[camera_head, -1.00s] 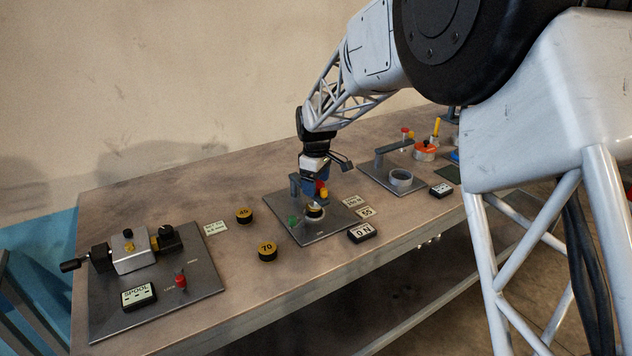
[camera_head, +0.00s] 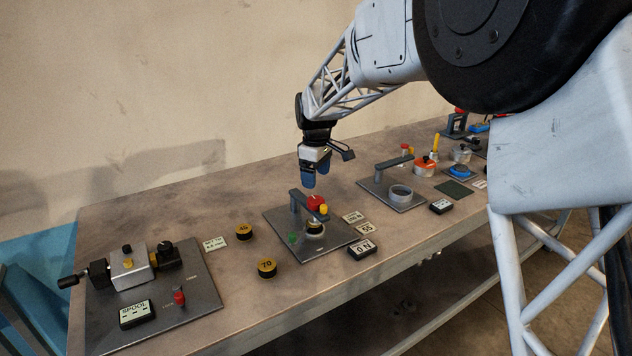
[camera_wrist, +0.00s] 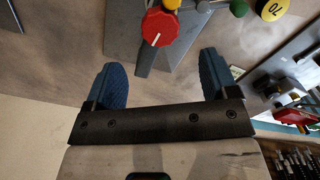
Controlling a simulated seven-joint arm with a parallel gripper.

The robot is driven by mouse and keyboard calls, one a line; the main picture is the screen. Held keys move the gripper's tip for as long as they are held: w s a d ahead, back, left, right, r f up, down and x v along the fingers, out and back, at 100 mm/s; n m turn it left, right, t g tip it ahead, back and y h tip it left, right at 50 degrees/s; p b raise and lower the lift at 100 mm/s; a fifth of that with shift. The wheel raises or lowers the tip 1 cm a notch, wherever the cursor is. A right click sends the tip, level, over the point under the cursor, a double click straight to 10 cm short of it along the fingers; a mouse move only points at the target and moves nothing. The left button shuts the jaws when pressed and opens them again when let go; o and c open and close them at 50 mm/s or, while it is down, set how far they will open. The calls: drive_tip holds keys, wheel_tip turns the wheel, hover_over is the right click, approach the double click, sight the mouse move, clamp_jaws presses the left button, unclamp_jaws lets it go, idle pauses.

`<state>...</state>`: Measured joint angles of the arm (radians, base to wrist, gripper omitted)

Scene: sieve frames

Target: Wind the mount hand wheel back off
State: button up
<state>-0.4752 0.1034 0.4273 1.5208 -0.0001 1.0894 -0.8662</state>
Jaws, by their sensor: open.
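A red hand wheel (camera_head: 316,203) with a pale line on it sits on top of a grey bracket arm on a flat grey plate (camera_head: 322,248). It also shows in the wrist view (camera_wrist: 159,28), top centre. My gripper (camera_head: 309,181) is above and slightly behind the wheel, pointing down. Its blue fingers (camera_wrist: 158,80) are wide apart in the wrist view with nothing between them, and the wheel lies beyond the fingertips, apart from them. A yellow knob (camera_head: 323,209) is beside the wheel, and a dark round piece with a yellow top (camera_head: 315,226) is below it.
Black-and-yellow discs marked 45 (camera_head: 243,232) and 70 (camera_head: 267,268) lie left of the plate. A spool fixture (camera_head: 130,270) is at far left. Another bracket with a grey ring (camera_head: 400,193) stands to the right. A display (camera_head: 361,249) sits in front.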

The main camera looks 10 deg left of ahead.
sight(315, 199)
idle(0.5)
drive_tip(key=m, duration=0.1)
drive_tip(key=w+m+g, duration=0.1)
drive_tip(key=m, duration=0.1)
drive_tip(key=m+g+h, duration=0.1)
drive_tip(key=shift+w+a+f+m, duration=0.25)
drive_tip(key=shift+a+m, duration=0.15)
drive_tip(key=shift+w+a+m+g+h, duration=0.15)
drive_tip(key=shift+w+m+g, duration=0.15)
drive_tip(key=shift+m, duration=0.65)
drive_tip(key=shift+w+a+m+g+h, duration=0.15)
drive_tip(key=shift+m+g, duration=0.2)
drive_tip(key=shift+m, duration=0.55)
drive_tip(key=shift+w+a+m+g+h, duration=0.1)
drive_tip(key=shift+w+m+g, duration=0.2)
drive_tip(key=shift+m, duration=0.65)
drive_tip(key=shift+s+f, duration=0.1)
drive_tip(key=shift+f, duration=0.1)
drive_tip(key=shift+x, duration=3.75)
drive_tip(key=shift+d, duration=0.1)
drive_tip(key=c, duration=0.9)
